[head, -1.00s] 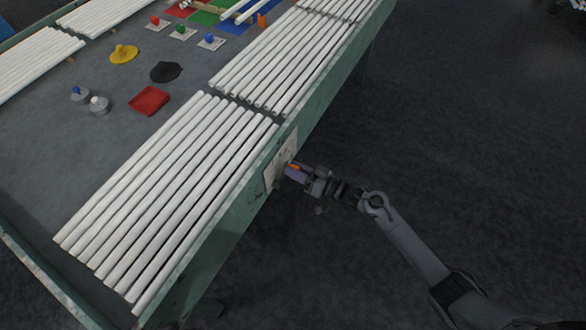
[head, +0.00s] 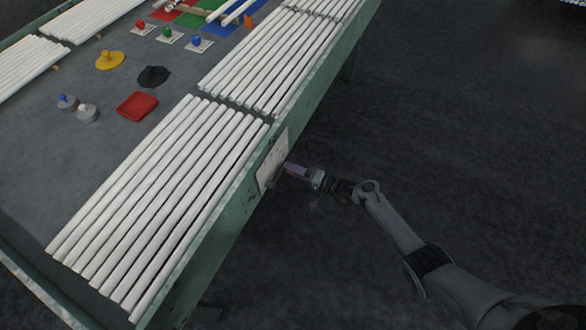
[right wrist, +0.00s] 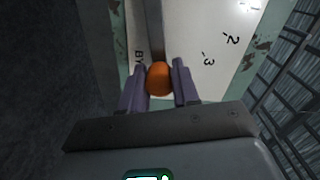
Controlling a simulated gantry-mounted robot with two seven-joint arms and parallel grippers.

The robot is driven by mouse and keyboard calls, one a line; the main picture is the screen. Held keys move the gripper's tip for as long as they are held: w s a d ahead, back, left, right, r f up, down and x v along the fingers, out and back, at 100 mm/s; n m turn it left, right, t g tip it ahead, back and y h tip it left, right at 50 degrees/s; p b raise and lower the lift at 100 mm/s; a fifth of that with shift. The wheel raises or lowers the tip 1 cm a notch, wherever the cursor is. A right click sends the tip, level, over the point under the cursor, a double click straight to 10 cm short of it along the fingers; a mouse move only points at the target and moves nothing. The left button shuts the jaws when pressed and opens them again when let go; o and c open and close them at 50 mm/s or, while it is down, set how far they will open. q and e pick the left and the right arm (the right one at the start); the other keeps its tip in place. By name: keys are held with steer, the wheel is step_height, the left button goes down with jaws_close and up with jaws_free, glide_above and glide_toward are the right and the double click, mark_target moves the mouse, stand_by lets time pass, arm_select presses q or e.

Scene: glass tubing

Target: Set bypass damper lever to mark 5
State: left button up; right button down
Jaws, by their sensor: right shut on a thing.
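The damper's pale scale plate (head: 271,163) is fixed to the green side of the table in the head view. In the right wrist view the plate (right wrist: 205,40) shows the marks 2 and 3 and part of some lettering. The lever (right wrist: 156,32) is a dark bar crossing the plate and ending in an orange knob (right wrist: 159,80). My right gripper (head: 288,168) is at the plate, its two purple fingers shut on either side of the knob (right wrist: 159,88). Mark 5 cannot be made out. My left gripper is out of view.
White glass tubes (head: 160,205) lie in rows along the table edge above the plate. A red tray (head: 137,106), a black piece (head: 153,76) and a yellow piece (head: 110,60) sit further in. The floor (head: 440,130) right of the table is clear.

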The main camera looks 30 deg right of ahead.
steer(key=shift+f+m, duration=0.3)
steer(key=shift+m, duration=0.1)
steer(key=shift+f, duration=0.1)
steer(key=c, duration=0.8)
jaws_free()
steer(key=shift+s+d, duration=0.1)
steer(key=shift+s+d, duration=0.15)
steer(key=shift+p+v, duration=1.4)
steer(key=shift+v, duration=3.7)
